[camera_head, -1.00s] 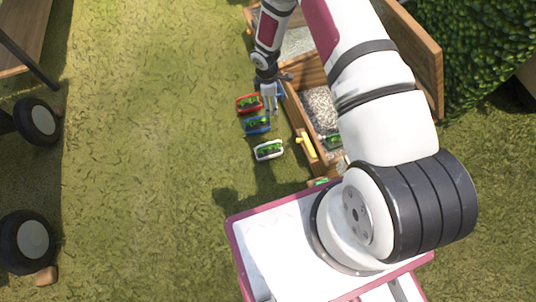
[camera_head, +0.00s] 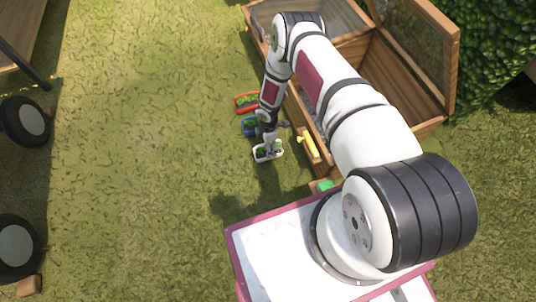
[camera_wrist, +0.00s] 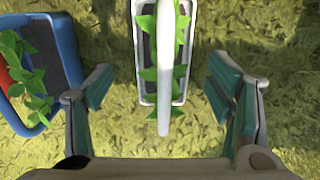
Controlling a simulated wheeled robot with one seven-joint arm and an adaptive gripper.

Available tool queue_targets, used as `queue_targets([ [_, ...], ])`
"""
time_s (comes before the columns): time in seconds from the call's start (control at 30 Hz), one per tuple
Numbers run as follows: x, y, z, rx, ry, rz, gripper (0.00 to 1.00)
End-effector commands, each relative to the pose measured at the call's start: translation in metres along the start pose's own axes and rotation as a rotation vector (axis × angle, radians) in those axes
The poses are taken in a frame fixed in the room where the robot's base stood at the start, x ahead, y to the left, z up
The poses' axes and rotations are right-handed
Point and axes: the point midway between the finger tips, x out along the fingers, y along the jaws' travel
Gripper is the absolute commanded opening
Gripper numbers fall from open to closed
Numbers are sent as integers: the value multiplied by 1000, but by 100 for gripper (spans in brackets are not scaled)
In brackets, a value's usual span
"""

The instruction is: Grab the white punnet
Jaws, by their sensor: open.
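The white punnet (camera_head: 258,157) sits on the grass, with green leafy plants in it and a handle across the top. In the wrist view the white punnet (camera_wrist: 146,97) lies between my open fingers, with its handle running lengthwise through the middle. My gripper (camera_head: 268,148) is over it in the head view and hides part of it. In the wrist view my gripper (camera_wrist: 163,100) is open, with one finger on each side of the punnet and a clear gap to both.
A blue punnet (camera_head: 249,126) and a red punnet (camera_head: 246,103) stand behind the white one; the blue punnet (camera_wrist: 70,62) is close on the left in the wrist view. A wooden planter box (camera_head: 395,75) and a yellow-handled tool (camera_head: 309,144) are at the right. Open grass lies left.

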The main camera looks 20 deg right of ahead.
Motion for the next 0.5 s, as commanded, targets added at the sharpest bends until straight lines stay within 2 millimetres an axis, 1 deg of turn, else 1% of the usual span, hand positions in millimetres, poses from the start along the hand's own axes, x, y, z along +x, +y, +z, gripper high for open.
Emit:
queue_targets([
  [0.23,13,-1,0,0,0,0,74],
  [0.5,48,-4,-1,2,0,0,74],
])
